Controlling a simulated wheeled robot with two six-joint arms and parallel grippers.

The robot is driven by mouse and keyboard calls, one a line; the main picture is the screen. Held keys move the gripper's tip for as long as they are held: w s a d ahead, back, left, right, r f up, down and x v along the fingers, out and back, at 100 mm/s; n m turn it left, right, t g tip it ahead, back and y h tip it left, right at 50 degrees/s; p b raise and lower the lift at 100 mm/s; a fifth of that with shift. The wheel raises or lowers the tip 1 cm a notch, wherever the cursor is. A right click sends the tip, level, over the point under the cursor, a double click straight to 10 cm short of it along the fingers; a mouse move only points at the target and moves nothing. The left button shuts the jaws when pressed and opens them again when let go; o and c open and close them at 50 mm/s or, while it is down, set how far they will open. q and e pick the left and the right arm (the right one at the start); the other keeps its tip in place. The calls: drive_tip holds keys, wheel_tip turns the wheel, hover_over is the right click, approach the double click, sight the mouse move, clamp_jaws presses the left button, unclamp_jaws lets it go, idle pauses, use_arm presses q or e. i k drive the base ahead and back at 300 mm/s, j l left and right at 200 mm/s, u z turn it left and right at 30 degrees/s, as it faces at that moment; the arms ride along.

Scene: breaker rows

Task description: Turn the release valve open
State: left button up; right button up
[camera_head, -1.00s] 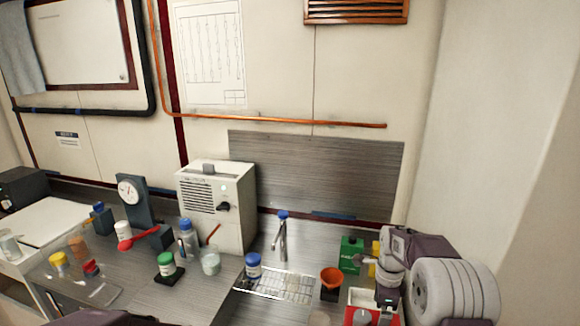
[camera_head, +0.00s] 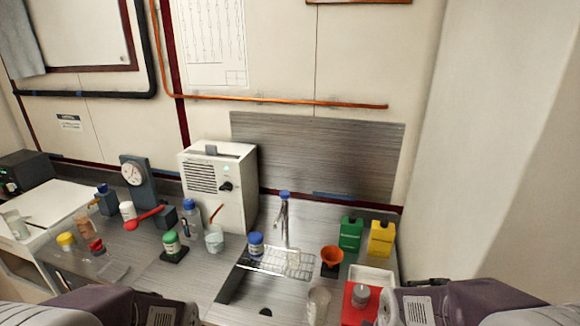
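No part is plainly labelled as the release valve. A dark upright stand with a round white dial gauge (camera_head: 133,172) is at the left of the counter. A red lever with a rounded end (camera_head: 146,217) extends in front of it, by a dark block (camera_head: 170,215); I cannot tell whether they are joined. My two arms show only at the bottom edge, well in front of these things. Both grippers are out of the picture.
Bottles and jars, including a green-capped jar (camera_head: 172,242) and a beaker (camera_head: 214,238), stand before the white box. A sink with a wire rack (camera_head: 285,262) and tap (camera_head: 284,215) is at centre.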

sight(95, 245)
drive_tip(key=i+j+u, duration=0.1)
drive_tip(key=j+u, duration=0.25)
drive_tip(key=i+j+u, duration=0.15)
drive_tip(key=j+u, duration=0.2)
drive_tip(key=i+j+u, duration=0.3)
drive_tip(key=k+j, duration=0.1)
drive_tip(key=j, duration=0.05)
